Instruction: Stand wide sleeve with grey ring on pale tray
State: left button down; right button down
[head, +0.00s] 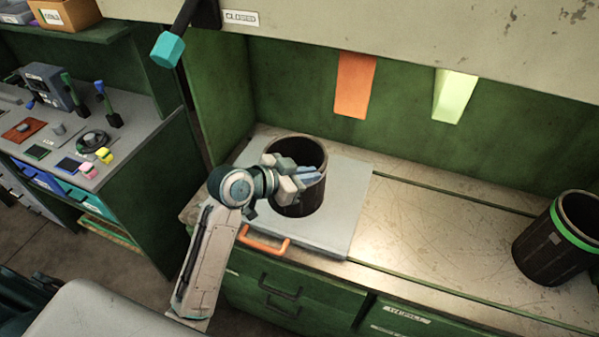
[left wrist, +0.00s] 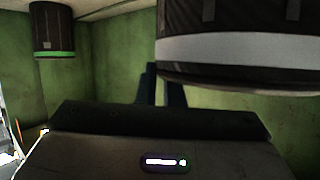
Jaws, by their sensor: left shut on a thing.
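The wide dark sleeve (head: 300,208) is upright over the pale tray (head: 343,222) at the left end of the counter. I cannot tell whether its base touches the tray. My left gripper (head: 308,176) is shut on its near side wall and covers part of it. In the left wrist view the sleeve (left wrist: 240,75) fills the upper right, its pale grey ring (left wrist: 240,48) showing as a broad band. That ring is not visible in the head view. My right gripper is not in view.
A dark sleeve with a green ring (head: 555,240) stands at the counter's right. An orange handle (head: 264,241) is at the tray's front edge. Orange (head: 354,85) and pale green (head: 453,95) strips hang behind. The middle counter is clear.

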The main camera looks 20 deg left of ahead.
pick_arm(q)
jog(key=w+a+f+b, duration=0.3)
jog(key=w+f+b, duration=0.1)
jog(key=shift+w+a+b, duration=0.25)
jog(key=shift+w+b, duration=0.1)
jog(key=shift+w, duration=0.05)
dwell(0.4)
jog(key=c, duration=1.9)
grip_release()
jog(key=shift+f, duration=0.15)
jog(key=o, duration=0.3)
jog(key=shift+o, duration=0.2)
